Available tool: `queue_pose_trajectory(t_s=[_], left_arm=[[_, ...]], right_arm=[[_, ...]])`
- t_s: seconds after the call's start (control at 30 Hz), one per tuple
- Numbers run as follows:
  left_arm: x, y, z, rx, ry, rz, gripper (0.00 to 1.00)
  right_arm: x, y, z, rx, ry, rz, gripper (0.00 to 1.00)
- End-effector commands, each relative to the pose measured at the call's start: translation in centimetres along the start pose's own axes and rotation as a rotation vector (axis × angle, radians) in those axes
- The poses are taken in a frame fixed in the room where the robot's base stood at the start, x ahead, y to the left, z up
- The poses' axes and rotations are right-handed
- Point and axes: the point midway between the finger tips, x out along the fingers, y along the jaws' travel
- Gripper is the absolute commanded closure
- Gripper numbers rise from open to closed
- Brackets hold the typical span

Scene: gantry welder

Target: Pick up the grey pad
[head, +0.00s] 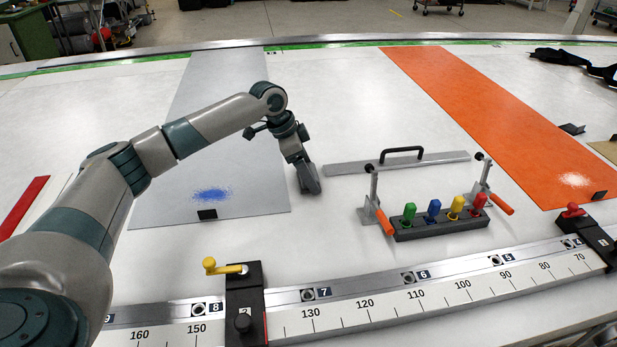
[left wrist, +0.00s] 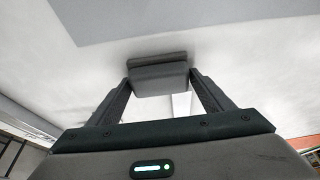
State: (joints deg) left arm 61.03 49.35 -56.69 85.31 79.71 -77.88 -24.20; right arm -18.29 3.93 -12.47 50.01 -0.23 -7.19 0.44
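The grey pad (left wrist: 160,78) is a small dark grey block with a wider flat edge on its far side. In the left wrist view it sits between the fingertips of my left gripper (left wrist: 160,84), one finger on each side, very close to it. I cannot tell whether both fingers press on it. In the head view my left gripper (head: 302,165) points down at the white table, just right of the grey sheet, with the pad (head: 310,182) at its tip. A soft shadow lies beside the pad; I cannot tell whether it touches the table. My right gripper is not in view.
A grey sheet (head: 220,120) with a blue powder patch (head: 211,194) lies left of the gripper. Right stand a rack (head: 440,230) with coloured pegs and a handled bar (head: 400,164). A ruler rail (head: 380,303) crosses the front. An orange strip (head: 490,115) lies farther right.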

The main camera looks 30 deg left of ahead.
Motion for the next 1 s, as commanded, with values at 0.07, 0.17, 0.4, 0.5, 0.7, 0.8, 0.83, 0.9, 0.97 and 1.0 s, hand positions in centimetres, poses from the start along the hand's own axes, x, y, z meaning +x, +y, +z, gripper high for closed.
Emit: queue_pose_trajectory(t_s=[0.07, 0.17, 0.4, 0.5, 0.7, 0.8, 0.83, 0.9, 0.97, 1.0], left_arm=[[0.0, 0.0, 0.0, 0.0, 0.0, 0.0, 0.46], [0.0, 0.0, 0.0, 0.0, 0.0, 0.0, 0.53], [-0.1, 0.0, -0.1, 0.0, 0.001, -0.001, 0.53], [-0.5, -0.1, -0.3, 0.001, 0.002, -0.001, 0.53], [-2.4, 0.0, -1.1, 0.001, 0.002, -0.001, 0.53], [-3.9, -0.1, -1.7, 0.001, 0.003, -0.002, 0.53], [-4.4, -0.1, -1.9, 0.001, 0.004, -0.003, 0.53], [-5.5, -0.1, -2.4, 0.002, 0.003, -0.003, 0.53], [-6.4, -0.1, -2.7, 0.001, 0.003, -0.002, 0.53], [-7.0, -0.1, -3.0, 0.001, 0.004, -0.002, 0.53]], right_arm=[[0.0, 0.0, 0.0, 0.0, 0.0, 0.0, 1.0], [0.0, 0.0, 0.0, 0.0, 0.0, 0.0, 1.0], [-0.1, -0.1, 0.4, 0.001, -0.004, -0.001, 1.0], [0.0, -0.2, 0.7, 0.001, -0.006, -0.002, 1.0], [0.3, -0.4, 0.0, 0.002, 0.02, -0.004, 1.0], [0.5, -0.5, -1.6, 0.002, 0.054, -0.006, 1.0], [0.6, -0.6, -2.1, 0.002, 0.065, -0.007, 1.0], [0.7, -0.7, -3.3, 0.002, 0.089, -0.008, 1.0], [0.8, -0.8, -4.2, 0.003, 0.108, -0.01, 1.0], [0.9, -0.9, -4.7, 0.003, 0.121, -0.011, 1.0]])
